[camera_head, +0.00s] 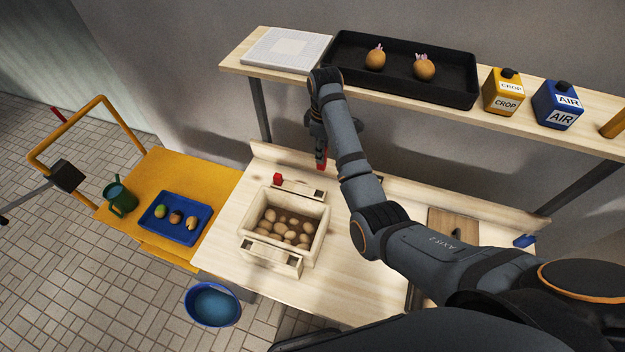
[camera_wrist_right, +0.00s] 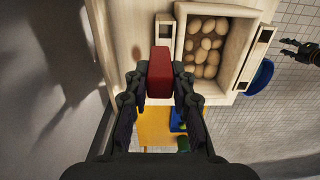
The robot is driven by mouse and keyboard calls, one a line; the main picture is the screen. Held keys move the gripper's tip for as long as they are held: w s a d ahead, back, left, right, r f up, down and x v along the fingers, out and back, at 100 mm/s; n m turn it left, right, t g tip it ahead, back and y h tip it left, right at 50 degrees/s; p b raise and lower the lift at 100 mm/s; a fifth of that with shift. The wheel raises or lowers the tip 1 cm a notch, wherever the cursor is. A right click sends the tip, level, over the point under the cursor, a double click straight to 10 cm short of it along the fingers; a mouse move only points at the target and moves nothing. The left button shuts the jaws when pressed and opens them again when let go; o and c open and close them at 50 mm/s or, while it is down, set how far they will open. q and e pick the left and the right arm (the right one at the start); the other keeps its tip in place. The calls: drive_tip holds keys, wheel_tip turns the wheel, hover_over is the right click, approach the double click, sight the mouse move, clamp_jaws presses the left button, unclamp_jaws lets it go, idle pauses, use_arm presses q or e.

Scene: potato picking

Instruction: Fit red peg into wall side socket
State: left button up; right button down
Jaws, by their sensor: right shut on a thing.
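My right gripper (camera_head: 318,140) is shut on a red peg (camera_head: 321,161) that points down, above the back of the table near the crate's wall side. In the right wrist view the held peg (camera_wrist_right: 160,75) sits between the fingertips. The wooden crate (camera_head: 244,228) has a bar on its wall side (camera_head: 298,188). A second red peg (camera_head: 277,179) stands at that bar's left end. A dark socket (camera_wrist_right: 165,31) shows at its other end, apart from the held peg. My left gripper (camera_wrist_right: 303,53) appears at the right edge of the wrist view, fingers apart.
Potatoes fill the crate. A shelf (camera_head: 400,98) above the table holds a black tray (camera_head: 440,88), a yellow CROP bottle (camera_head: 503,95) and a blue AIR bottle (camera_head: 557,105). A yellow cart (camera_head: 160,170) stands left. A blue bowl (camera_head: 212,305) is below the table's front.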

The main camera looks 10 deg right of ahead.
drive_tip(key=shift+a+r, duration=0.2)
drive_tip(key=shift+r, duration=0.1)
drive_tip(key=s, duration=0.2)
use_arm(q)
drive_tip(key=s+a, duration=0.2)
drive_tip(key=s, duration=0.4)
use_arm(e)
hover_over(319, 189)
drive_tip(key=s, duration=0.2)
wheel_tip(319, 189, down, 13)
drive_tip(key=f+b, duration=0.2)
drive_tip(key=f, duration=0.1)
drive_tip(key=f+b, duration=0.1)
drive_tip(key=b, duration=0.1)
drive_tip(key=shift+a+f, duration=0.25)
drive_tip(key=shift+w+f+b, duration=0.1)
drive_tip(key=shift+f+b, duration=0.1)
drive_tip(key=shift+b, duration=0.1)
drive_tip(key=shift+r, duration=0.15)
use_arm(q)
drive_tip(key=w+f, duration=0.2)
drive_tip(key=f, duration=0.1)
drive_tip(key=w+f, duration=0.1)
drive_tip(key=shift+d+f, duration=0.2)
drive_tip(key=shift+d, duration=0.1)
use_arm(e)
drive_tip(key=c, duration=1.1)
unclamp_jaws()
drive_tip(key=shift+c, duration=0.2)
